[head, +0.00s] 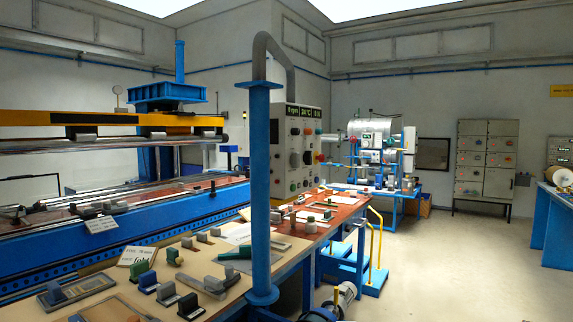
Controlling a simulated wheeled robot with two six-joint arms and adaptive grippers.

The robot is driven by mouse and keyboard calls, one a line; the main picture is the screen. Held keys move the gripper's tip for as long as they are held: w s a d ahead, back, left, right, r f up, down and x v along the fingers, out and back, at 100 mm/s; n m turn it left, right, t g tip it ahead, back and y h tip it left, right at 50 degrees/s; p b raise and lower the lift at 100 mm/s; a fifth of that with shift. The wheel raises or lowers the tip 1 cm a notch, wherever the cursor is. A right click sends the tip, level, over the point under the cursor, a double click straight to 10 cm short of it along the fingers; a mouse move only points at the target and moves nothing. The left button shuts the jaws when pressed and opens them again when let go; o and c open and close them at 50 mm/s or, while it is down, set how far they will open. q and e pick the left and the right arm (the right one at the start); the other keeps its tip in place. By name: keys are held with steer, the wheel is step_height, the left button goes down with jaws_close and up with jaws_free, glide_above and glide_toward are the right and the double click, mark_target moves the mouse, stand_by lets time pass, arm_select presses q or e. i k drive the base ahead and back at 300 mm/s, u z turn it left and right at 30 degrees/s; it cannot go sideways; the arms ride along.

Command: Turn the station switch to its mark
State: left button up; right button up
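Neither of my grippers is in view. A grey control panel (285,145) hangs from a bent grey pipe behind a blue post (262,190). Its top carries lit displays (304,113), and its face carries several small knobs and buttons. A larger dark round knob (307,158) sits on the panel face, and a red button (314,128) is above it to the right. I cannot tell which of these is the station switch, and its mark is too small to make out.
A long workbench (290,262) with blocks, papers and tools runs below the panel. A blue winding machine (120,235) stands at left. Blue steps (375,282) with yellow rails and a motor (346,295) stand by the bench. Grey cabinets (484,165) are at the back.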

mark_target(295, 159)
steer(key=z, duration=0.05)
steer(key=k, duration=0.15)
steer(key=z, duration=0.75)
steer(key=i, duration=1.15)
steer(key=u, duration=0.2)
